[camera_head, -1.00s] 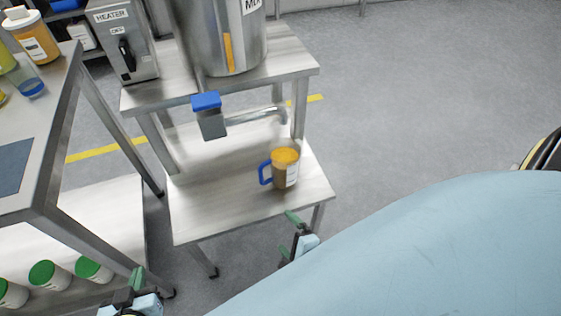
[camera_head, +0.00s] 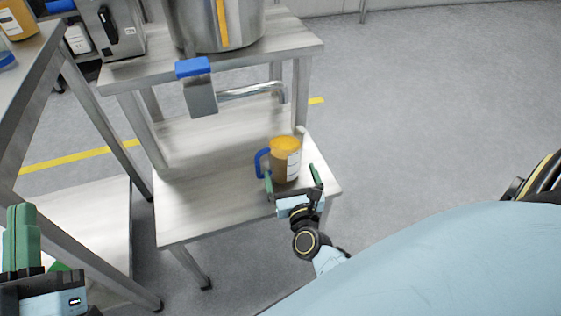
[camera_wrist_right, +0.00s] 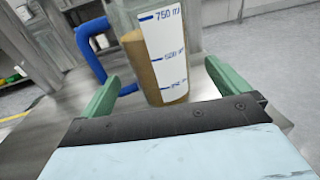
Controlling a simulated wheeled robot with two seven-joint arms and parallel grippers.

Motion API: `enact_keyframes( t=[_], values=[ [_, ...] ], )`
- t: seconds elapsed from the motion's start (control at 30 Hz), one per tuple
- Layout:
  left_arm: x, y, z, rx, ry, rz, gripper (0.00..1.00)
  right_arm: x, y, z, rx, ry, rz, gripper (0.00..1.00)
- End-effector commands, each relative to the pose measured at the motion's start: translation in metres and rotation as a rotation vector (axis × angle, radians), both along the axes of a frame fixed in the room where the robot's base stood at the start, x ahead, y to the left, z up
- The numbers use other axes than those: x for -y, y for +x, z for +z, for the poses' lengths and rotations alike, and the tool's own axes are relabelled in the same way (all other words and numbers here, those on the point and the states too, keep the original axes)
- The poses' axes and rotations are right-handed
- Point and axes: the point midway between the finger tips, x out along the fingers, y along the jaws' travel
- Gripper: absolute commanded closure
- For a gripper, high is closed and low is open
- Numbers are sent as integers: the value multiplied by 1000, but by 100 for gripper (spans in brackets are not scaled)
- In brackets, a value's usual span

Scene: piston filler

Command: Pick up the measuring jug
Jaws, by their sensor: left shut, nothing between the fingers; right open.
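The measuring jug (camera_head: 285,160) stands upright on the lower shelf of the steel stand, holding an orange-brown content. Its blue handle (camera_head: 261,163) points left. My right gripper (camera_head: 292,180) is open at the near side of the jug, with a green finger toward each side of it. In the right wrist view the jug (camera_wrist_right: 157,60) shows its white volume scale ahead of and between the open fingers (camera_wrist_right: 165,90), with the blue handle (camera_wrist_right: 92,50) beyond the left finger. My left gripper (camera_head: 20,238) is shut and empty at the lower left, away from the jug.
The stand's lower shelf (camera_head: 205,205) is clear left of the jug. Above it are a blue-capped block (camera_head: 195,85) with a metal pipe (camera_head: 245,93) and a large steel vessel (camera_head: 215,20). A steel table (camera_head: 25,70) stands at the left. Open floor lies right.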

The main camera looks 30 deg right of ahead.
Motion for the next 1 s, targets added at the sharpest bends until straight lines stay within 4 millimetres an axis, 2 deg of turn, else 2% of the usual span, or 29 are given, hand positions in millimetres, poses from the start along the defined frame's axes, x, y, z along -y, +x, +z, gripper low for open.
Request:
enact_keyframes(
  t=[0.23, 0.5, 0.8, 0.83, 1.0],
  values=[
    [0, -5, 9, 81, -26, -3, 100, 6, 18, -1, 0, -1, 0, 0],
    [-3, -14, 20, 227, -69, -2, 100, 18, 52, -2, 0, -2, 1, 0],
    [-3, -16, 24, 250, -76, -2, 100, 21, 58, -2, -2, -2, 1, 0],
    [-3, -16, 24, 250, -76, -2, 100, 21, 58, -2, -2, -2, 1, 1],
    [-3, -16, 24, 249, -76, -2, 100, 21, 58, -2, -2, -2, 1, 24]
  ],
)
